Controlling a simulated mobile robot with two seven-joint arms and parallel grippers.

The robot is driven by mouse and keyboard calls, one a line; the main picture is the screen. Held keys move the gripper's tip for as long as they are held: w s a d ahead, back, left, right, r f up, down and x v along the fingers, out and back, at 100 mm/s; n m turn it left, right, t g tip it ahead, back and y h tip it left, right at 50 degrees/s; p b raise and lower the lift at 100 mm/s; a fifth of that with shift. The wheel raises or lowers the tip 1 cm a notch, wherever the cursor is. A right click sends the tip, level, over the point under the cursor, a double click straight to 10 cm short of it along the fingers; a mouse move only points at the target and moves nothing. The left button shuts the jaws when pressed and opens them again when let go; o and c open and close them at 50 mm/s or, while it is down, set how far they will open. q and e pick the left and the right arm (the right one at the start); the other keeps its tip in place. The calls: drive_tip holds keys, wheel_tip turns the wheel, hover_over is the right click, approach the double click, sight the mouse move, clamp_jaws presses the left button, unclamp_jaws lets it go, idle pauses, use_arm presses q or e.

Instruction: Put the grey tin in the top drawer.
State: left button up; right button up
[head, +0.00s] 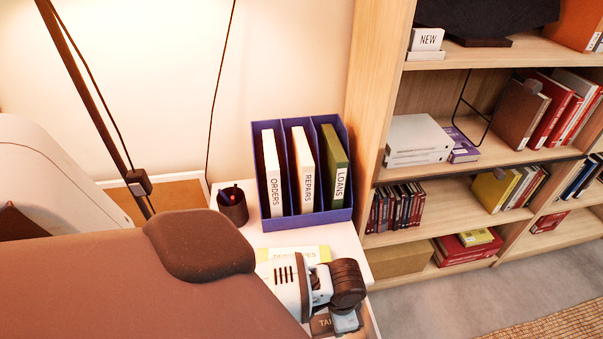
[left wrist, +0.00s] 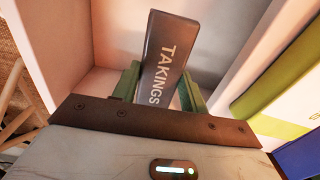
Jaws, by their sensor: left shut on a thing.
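The grey tin (left wrist: 165,55), lettered TAKINGS, stands out between the green fingers of my left gripper (left wrist: 158,88) in the left wrist view. The gripper is shut on it. In the head view a dark part of the tin (head: 321,324) shows at the bottom edge, beside my left wrist, at the front of the white cabinet (head: 346,240). Behind the tin in the wrist view is a pale, walled space (left wrist: 108,55), which looks like an open drawer. I cannot tell how deep the tin is in it. My right gripper is not in view.
On the cabinet top stand a blue file holder (head: 337,216) with several binders and a dark pen cup (head: 233,207). A yellow-green booklet (head: 312,252) lies near my left wrist. A wooden bookcase (head: 370,120) stands at the right.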

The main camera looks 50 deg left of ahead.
use_arm(q)
drive_tip(key=shift+w+f, duration=0.2)
wheel_tip(320, 180, down, 6)
drive_tip(key=shift+b, duration=0.95)
drive_tip(key=shift+f, duration=0.2)
wheel_tip(320, 180, down, 3)
drive_tip(key=shift+f+b, duration=0.1)
drive_tip(key=shift+b, duration=0.45)
drive_tip(key=shift+f, duration=0.25)
drive_tip(key=shift+r, duration=0.1)
